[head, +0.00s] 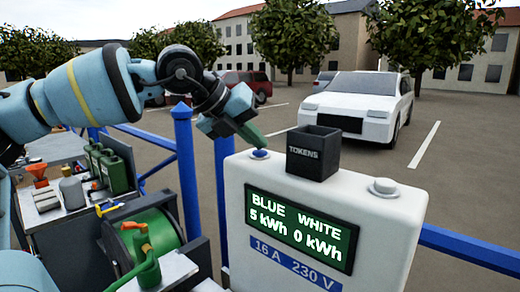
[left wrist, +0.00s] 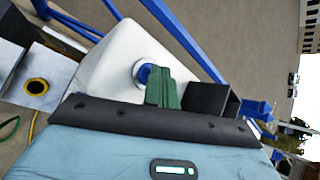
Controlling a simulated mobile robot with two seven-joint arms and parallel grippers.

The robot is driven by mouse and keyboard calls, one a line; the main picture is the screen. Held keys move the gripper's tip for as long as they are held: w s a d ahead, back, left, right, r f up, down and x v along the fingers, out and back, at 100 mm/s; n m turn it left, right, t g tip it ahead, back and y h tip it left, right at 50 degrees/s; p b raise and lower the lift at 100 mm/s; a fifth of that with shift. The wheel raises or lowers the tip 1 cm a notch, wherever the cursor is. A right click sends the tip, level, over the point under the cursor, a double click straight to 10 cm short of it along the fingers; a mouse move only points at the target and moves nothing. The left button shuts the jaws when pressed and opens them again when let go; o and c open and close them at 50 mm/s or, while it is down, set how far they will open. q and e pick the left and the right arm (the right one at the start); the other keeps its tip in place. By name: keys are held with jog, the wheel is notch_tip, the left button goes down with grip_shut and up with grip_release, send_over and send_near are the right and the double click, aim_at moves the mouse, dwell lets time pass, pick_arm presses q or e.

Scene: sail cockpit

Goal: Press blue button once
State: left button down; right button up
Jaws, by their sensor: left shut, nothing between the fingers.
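The blue button (head: 260,154) sits on the top left of a white power pedestal (head: 235,185). It also shows in the left wrist view (left wrist: 143,73), on the pedestal's white top (left wrist: 125,55). My left gripper (head: 258,143), with green fingers, is shut and empty. Its tips are right at the blue button, just above or touching it; I cannot tell which. In the left wrist view the fingers (left wrist: 160,88) partly cover the button's right side. The pedestal's display (head: 301,229) reads BLUE 5 kWh, WHITE 0 kWh. My right gripper is not in view.
A dark TOKENS box (head: 313,155) stands on the pedestal just right of the blue button. A white button (head: 384,187) is farther right. Blue railings (head: 470,248) run beside the pedestal. A green hose reel (head: 155,237) and a bench with green cans (head: 112,170) are at left.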

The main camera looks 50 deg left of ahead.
aim_at(255, 153)
pick_arm(q)
jog(key=shift+r, duration=0.15)
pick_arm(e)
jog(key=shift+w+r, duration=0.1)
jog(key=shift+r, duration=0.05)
pick_arm(q)
jog(key=shift+r+p, duration=0.4)
jog(key=shift+r, duration=0.4)
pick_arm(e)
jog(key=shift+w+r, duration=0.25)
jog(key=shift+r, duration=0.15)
pick_arm(q)
jog(key=shift+r, duration=0.1)
